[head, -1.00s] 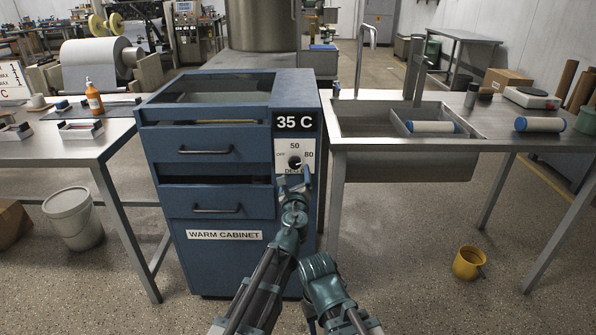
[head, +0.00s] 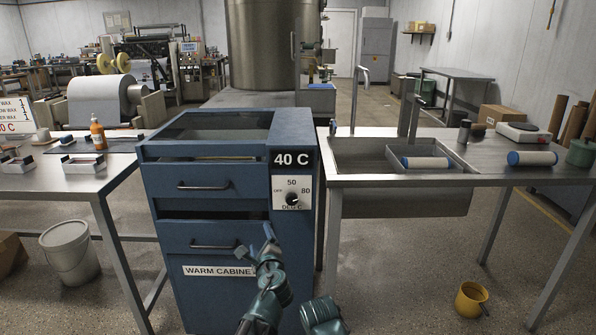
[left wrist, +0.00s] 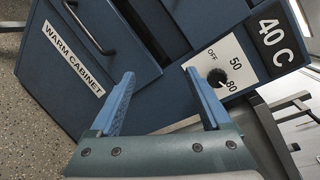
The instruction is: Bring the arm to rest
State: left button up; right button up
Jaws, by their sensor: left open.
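My left gripper (head: 256,240) is open and empty, in front of the blue warm cabinet (head: 296,240) and below its dial. In the left wrist view its two blue fingers (left wrist: 160,76) stand apart, with the cabinet front behind them. The black dial knob (head: 292,199) sits on a white plate marked OFF, 50 and 80. It also shows in the left wrist view (left wrist: 215,78), clear of the fingers. The display (head: 291,159) above reads 40 C. My right gripper is not in view.
A steel table (head: 100,172) with an orange bottle (head: 97,134) stands left of the cabinet. A sink bench (head: 480,170) with rollers stands right. A white bucket (head: 69,252) and a yellow mug (head: 471,299) are on the floor. Free floor lies under the bench.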

pick_arm(q)
jog(key=s+a+f+n+g, duration=0.5)
jog(key=s+f+n, duration=0.2)
jog(key=f+n, duration=0.1)
jog(key=s+a+f+n+g, duration=0.5)
jog(key=s+f+n+g, duration=0.15)
jog(key=n, duration=0.25)
jog(key=s+d+f+n+g+h, duration=0.1)
jog(key=s+d+f+g+h, duration=0.25)
jog(key=s+d, duration=1.1)
notch_tip(320, 180, up, 29)
jog(key=p, duration=2.9)
jog(key=shift+d+f+g, duration=0.2)
jog(key=shift+d+g, duration=0.2)
